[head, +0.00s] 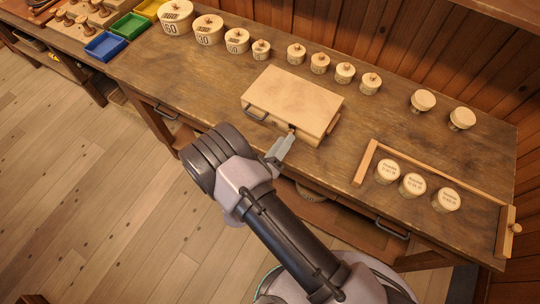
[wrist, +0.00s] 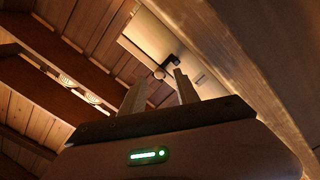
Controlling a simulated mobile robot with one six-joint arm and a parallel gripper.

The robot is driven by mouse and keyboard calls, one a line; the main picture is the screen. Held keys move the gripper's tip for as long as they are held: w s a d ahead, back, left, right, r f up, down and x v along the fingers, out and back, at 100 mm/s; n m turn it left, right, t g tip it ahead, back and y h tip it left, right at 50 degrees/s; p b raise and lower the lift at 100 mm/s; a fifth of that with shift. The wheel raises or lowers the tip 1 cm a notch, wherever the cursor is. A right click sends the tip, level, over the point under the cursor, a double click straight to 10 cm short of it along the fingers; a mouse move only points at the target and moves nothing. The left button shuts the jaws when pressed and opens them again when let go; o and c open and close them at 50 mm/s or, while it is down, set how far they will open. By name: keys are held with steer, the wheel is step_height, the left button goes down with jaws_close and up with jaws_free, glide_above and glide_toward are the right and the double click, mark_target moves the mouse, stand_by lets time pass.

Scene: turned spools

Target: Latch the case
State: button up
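The wooden case (head: 292,98) lies on the workbench with its lid down, a dark handle (head: 255,115) on its front side. A small latch (head: 291,128) is on the front near the right corner. My gripper (head: 286,144) is just in front of that latch, at the bench's front edge. In the wrist view the two fingers of my gripper (wrist: 160,86) stand apart with nothing between them. A dark latch part (wrist: 172,61) and a round knob (wrist: 159,73) show just beyond the fingertips, against the pale case (wrist: 150,38). I cannot tell whether the latch is fastened.
Several lidded wooden spools (head: 237,41) line the back of the workbench (head: 200,75). Three labelled round pieces (head: 412,184) stand inside a wooden rail (head: 430,170) at the right. Blue, green and yellow bins (head: 105,46) are at the left.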

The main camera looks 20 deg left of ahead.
steer(key=s+a+p, duration=0.1)
steer(key=s+a, duration=0.1)
steer(key=s, duration=1.3)
steer(key=shift+s, duration=0.3)
